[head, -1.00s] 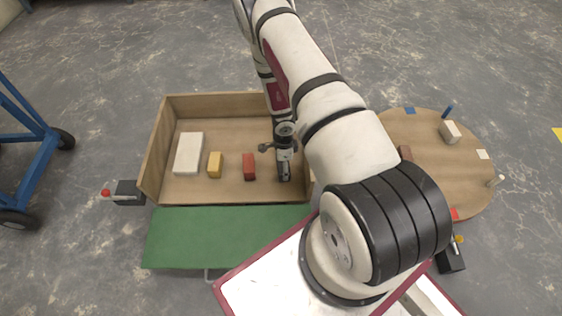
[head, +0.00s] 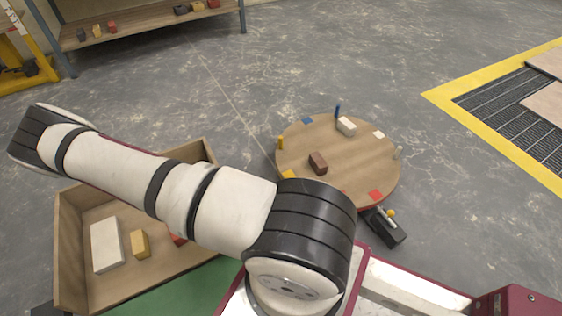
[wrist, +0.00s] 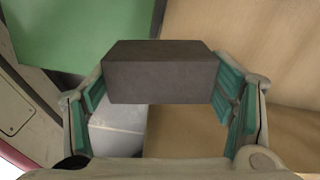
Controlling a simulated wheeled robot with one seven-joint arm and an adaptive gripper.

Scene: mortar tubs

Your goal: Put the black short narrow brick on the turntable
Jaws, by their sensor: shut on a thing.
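A dark grey-black brick (wrist: 160,76) is held between the teal pads of my gripper (wrist: 162,92), which is shut on it in the wrist view. Green panel and wooden box surfaces show behind the brick. In the head view my arm hides the gripper and the held brick. The round wooden turntable (head: 350,178) stands right of my arm. A brown brick (head: 318,163) lies on its left part and a whitish brick (head: 346,126) near its far edge.
The wooden box (head: 70,245) at lower left holds a white block (head: 106,245), a yellow brick (head: 140,243) and a partly hidden red brick (head: 177,239). Coloured patches and short pegs line the turntable's edge. A black control box (head: 386,228) stands by its near side. The turntable's middle is clear.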

